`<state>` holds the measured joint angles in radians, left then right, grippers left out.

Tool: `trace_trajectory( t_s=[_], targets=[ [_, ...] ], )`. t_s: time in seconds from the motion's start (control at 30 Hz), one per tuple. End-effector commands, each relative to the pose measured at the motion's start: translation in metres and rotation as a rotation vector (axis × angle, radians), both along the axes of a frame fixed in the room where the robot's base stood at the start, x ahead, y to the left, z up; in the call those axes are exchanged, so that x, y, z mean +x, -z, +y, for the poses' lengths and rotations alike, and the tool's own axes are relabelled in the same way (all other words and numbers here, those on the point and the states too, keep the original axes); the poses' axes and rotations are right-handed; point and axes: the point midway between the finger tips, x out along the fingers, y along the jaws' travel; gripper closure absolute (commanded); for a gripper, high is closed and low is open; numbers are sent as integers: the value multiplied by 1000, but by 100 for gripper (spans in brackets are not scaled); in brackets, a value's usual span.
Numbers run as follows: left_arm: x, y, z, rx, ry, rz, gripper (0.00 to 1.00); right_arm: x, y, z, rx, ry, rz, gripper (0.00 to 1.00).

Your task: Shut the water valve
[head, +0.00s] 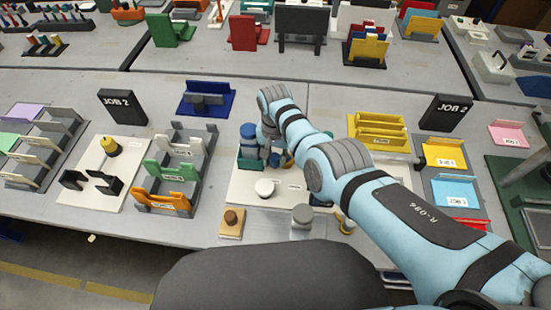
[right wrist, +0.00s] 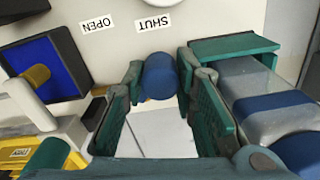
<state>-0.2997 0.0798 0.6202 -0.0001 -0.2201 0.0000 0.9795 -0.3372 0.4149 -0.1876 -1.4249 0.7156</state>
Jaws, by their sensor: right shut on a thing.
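A small blue cylinder (right wrist: 160,76), which looks like the valve's handle, stands between my right gripper's (right wrist: 162,82) fingertips, and the jaws are shut on it. Its stem and base are hidden. On the pale panel beside it are a SHUT label (right wrist: 153,22), the nearer one, and an OPEN label (right wrist: 97,25), both upside down in the right wrist view. In the head view my right gripper (head: 273,158) reaches down to the middle panel, partly covered by my arm. My left gripper is not in view.
A dark box with a blue face (right wrist: 55,65) is on the other side. A white round knob (head: 265,187) is on the panel's near part.

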Motion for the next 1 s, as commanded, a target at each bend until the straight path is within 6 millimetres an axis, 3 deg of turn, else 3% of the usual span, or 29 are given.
trace_trajectory(
  t_s=[0.4,0.43,0.53,1.0],
  targets=[
    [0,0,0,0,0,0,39,2,-2,0,0,9,-8,100],
    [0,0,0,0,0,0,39,2,-2,0,0,9,-8,70],
    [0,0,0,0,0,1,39,2,-2,0,1,8,-6,54],
    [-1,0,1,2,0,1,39,2,-7,1,2,6,-5,54]
  ],
)
